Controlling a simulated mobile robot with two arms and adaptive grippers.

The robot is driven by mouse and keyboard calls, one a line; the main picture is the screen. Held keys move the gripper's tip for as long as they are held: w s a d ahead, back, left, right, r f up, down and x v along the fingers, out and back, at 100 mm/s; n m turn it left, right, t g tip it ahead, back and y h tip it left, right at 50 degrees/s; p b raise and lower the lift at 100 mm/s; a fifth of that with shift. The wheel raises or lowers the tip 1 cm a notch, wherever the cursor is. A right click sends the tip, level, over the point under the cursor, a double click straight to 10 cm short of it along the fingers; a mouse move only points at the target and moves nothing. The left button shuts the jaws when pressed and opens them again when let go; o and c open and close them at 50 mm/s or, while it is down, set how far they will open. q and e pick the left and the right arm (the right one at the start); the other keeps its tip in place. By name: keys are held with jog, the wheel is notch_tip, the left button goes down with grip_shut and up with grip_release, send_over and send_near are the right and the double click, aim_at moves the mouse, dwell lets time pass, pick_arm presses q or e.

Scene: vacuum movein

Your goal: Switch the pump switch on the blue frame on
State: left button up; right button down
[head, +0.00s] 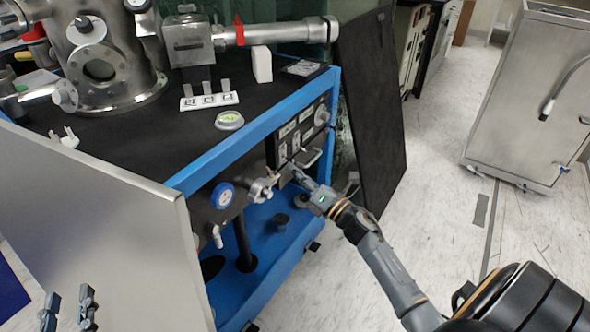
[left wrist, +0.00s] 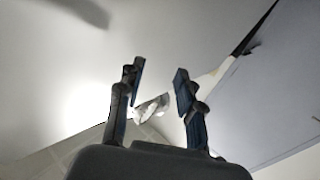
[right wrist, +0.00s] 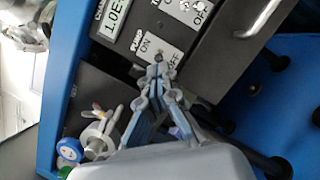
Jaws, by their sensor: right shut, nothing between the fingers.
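The blue frame (head: 245,142) carries a black control panel (head: 273,153) on its right side. In the right wrist view the white pump switch plate (right wrist: 150,43) reads PUMP, ON and OFF. My right gripper (head: 292,168) is at this panel; in the right wrist view its fingers (right wrist: 158,74) are shut and empty, with the tips over the plate between ON and OFF. The tips hide the pump switch lever, so its position and any contact cannot be told. My left gripper (head: 72,308) is open and empty at the lower left, and its parted fingers show in the left wrist view (left wrist: 155,95).
A second switch plate (right wrist: 188,12) and a digital display (right wrist: 115,20) sit beside the pump plate. A metal handle (right wrist: 262,18) juts out nearby. A blue gauge (head: 222,195) and valve (head: 262,189) are left of my right gripper. A dark board (head: 372,110) leans behind it.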

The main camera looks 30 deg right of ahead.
jog(key=shift+r+p, duration=0.2)
jog(key=shift+p, duration=0.5)
pick_arm(q)
jog(key=s+a+f+g+y+p, duration=0.25)
jog(key=s+f+g, duration=0.25)
jog(key=f+g, duration=0.5)
pick_arm(e)
jog(key=shift+r+g+b, duration=0.1)
jog(key=shift+g+b, duration=0.4)
jog(key=shift+g, duration=0.1)
jog(key=shift+s+r+p, duration=0.1)
jog(key=shift+p, duration=0.55)
jog(key=shift+r+g+p, duration=0.1)
jog(key=shift+g+p, duration=0.2)
jog(key=shift+p, duration=0.4)
jog(key=shift+r+p, duration=0.1)
jog(key=shift+p, duration=0.25)
pick_arm(q)
jog(key=s+a+f+g+y, duration=0.1)
jog(key=s+a+f+g, duration=0.1)
jog(key=s, duration=0.4)
jog(key=s+a+f+g+y, duration=0.1)
jog(key=s+a+f+g, duration=0.1)
jog(key=s+f, duration=0.2)
jog(key=shift+s+a+f+n+g, duration=0.3)
jog(key=shift+s+n+g, duration=0.1)
jog(key=shift+s, duration=0.5)
